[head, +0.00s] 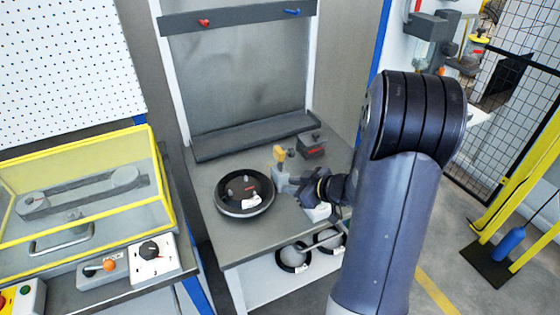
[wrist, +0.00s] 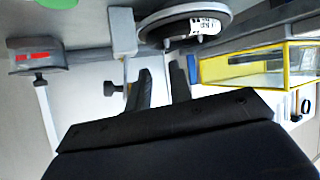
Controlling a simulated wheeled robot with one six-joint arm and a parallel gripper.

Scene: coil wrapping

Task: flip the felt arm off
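A dark round coil disc (head: 245,192) with a white label lies on the grey bench. It also shows at the top of the wrist view (wrist: 190,18). Beside it stands a grey block with a yellow top (head: 280,156). In the wrist view a grey bar with an end block (wrist: 122,30) reaches to the disc's edge; it may be the felt arm, but I cannot be sure. My gripper (head: 305,190) is right of the disc. In the wrist view the fingers (wrist: 162,75) are apart with nothing between them, below the bar and disc.
A grey box with a red label (head: 313,146) stands behind my gripper. A dark tray (head: 255,136) runs along the bench's back. A yellow-framed clear case (head: 85,190) stands at the left, with a knob box (head: 153,254) in front. Black rings (head: 294,258) lie on the lower shelf.

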